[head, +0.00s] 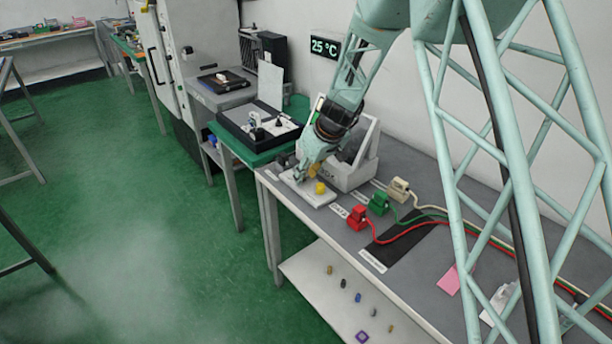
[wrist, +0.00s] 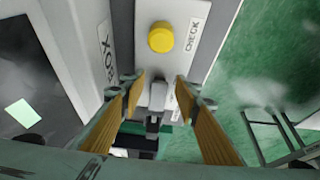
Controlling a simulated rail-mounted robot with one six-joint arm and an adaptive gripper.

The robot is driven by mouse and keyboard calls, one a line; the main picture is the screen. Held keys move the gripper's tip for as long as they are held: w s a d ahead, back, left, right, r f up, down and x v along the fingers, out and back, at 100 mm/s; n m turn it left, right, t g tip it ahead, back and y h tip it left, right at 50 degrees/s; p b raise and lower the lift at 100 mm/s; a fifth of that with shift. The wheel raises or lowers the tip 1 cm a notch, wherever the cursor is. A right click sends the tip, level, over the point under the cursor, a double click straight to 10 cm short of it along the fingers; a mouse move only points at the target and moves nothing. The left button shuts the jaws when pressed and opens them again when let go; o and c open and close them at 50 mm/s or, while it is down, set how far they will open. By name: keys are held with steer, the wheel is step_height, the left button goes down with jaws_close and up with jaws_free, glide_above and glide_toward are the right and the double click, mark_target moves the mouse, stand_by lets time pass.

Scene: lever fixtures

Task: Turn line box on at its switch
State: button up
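A white switch plate (head: 312,196) lies on the grey bench top. It carries a round yellow button (wrist: 161,37) by a label reading CHECK. A small grey lever (wrist: 158,96) on a dark mount shows farther down the plate in the wrist view. My gripper (wrist: 160,88) is open, with one finger on each side of the lever and a gap to both. In the head view my gripper (head: 301,174) is low over the plate and hides the lever. I cannot tell how far the lever is tilted.
A white bin (head: 352,172) with a label ending in BOX stands beside the plate. Red (head: 357,217), green (head: 379,203) and cream (head: 398,189) plugs with cables lie to the right. A black tray (head: 262,125) stands on the green table beyond. The bench's front edge is close to the plate.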

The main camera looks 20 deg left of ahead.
steer(key=shift+r, duration=0.1)
steer(key=v, duration=1.2)
steer(key=shift+s, duration=0.1)
stand_by(0.5)
